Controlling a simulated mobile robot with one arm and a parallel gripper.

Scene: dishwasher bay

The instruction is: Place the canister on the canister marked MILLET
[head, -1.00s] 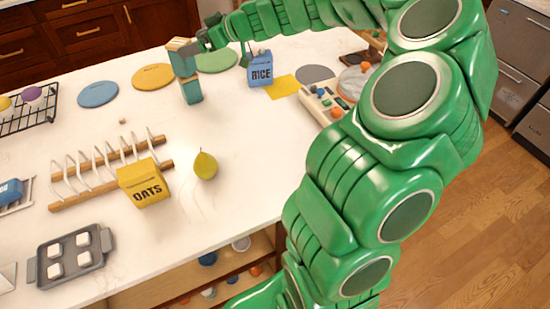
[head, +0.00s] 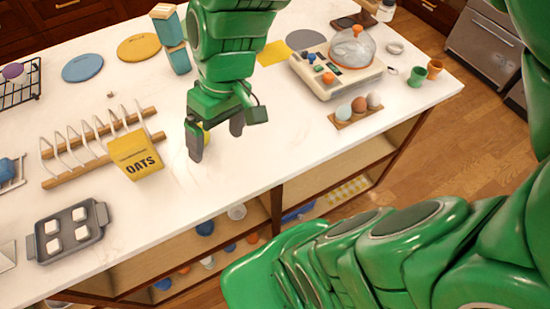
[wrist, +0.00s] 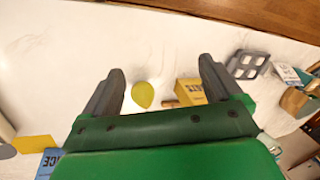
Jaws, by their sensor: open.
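Two teal canisters stand stacked near the back of the counter in the head view, the upper one (head: 166,28) on the lower one (head: 179,60) and a little offset to the left. No lettering shows on either, so I cannot read MILLET. A yellow canister marked OATS (head: 135,156) stands by the rack; it also shows in the wrist view (wrist: 191,91). A blue canister marked RICE (wrist: 47,161) is partly visible in the wrist view and hidden in the head view. My gripper (head: 216,142) is open, pointing down, apart from all canisters.
A yellow-green pear (wrist: 143,95) lies beyond my fingers in the wrist view, mostly hidden in the head view. A wooden peg rack (head: 60,180), a grey tray (head: 68,232) and an appliance (head: 345,75) with a glass dome stand around.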

